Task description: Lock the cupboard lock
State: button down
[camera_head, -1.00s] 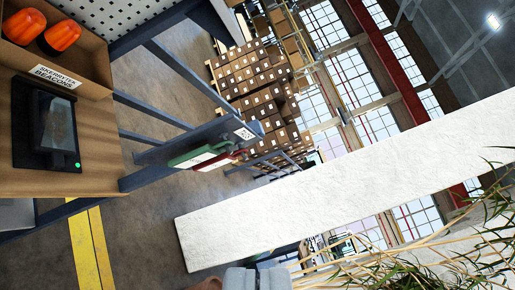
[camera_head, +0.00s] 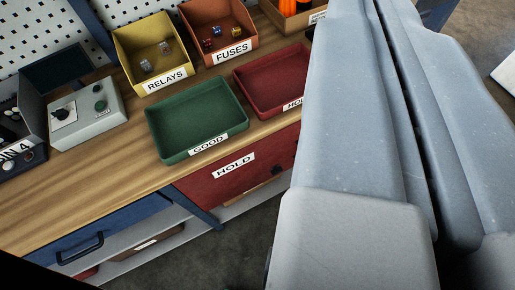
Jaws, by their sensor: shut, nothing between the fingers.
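A red front labelled HOLD (camera_head: 215,182) is below the worktop, in the middle of the view. A small dark fitting (camera_head: 277,171) shows near its right end, close beside my gripper in the picture. I cannot tell whether it is a lock or how it is set. My gripper (camera_head: 370,12) fills the right of the view, its grey fingers together and nothing seen between them. It hides whatever is behind it, including part of the bench's right side.
The wooden worktop (camera_head: 45,208) carries a green GOOD tray (camera_head: 212,112), a red tray (camera_head: 262,100), yellow RELAYS and orange FUSES bins, and a grey switch box (camera_head: 88,118). A blue drawer (camera_head: 120,218) has a protruding handle. Grey floor (camera_head: 205,265) shows below.

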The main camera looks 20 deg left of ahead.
aim_at(276, 170)
jog(key=u, duration=0.35)
jog(key=k, duration=0.85)
jog(key=z, duration=0.05)
